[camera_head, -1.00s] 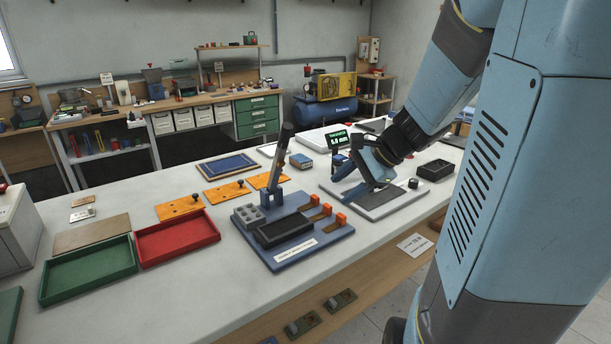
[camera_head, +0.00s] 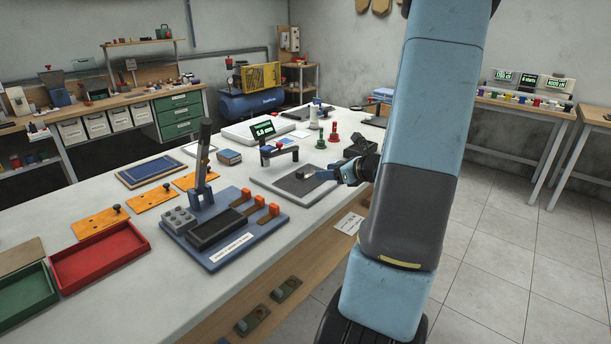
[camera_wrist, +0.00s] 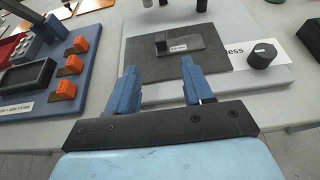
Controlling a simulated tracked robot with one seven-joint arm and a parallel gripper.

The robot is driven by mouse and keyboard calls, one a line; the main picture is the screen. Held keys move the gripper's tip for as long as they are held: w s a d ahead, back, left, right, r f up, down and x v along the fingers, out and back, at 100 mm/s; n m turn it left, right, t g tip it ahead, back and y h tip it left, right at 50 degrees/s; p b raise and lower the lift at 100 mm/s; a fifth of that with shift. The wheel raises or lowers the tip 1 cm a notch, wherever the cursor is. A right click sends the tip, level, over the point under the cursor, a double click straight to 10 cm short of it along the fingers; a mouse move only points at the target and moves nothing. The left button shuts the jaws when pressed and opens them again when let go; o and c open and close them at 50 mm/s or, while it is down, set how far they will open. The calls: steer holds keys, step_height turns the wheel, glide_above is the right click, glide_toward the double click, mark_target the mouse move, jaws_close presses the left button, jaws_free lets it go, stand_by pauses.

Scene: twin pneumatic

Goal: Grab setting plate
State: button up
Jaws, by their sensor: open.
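My gripper (camera_head: 338,174) is at the pad's right side. In the wrist view my gripper (camera_wrist: 158,68) has its two blue fingers spread and nothing between them; the plate lies ahead of the fingertips, apart from them.
A dark round knob (camera_wrist: 262,55) sits on the pad's right part. The blue fixture (camera_head: 231,246) with orange clamps stands left. Orange plates with knobs (camera_head: 151,198), a red tray (camera_head: 100,257) and a green tray (camera_head: 26,291) lie farther left. Red and green stamps (camera_head: 333,133) stand behind.

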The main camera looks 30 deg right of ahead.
glide_toward(301, 171)
steer(key=x, duration=0.3)
steer(key=shift+w+a+f, duration=0.15)
steer(key=shift+a+f, duration=0.2)
steer(key=shift+x, duration=2.85)
steer(key=shift+d+r, duration=0.15)
steer(key=shift+r, duration=0.05)
jaws_close()
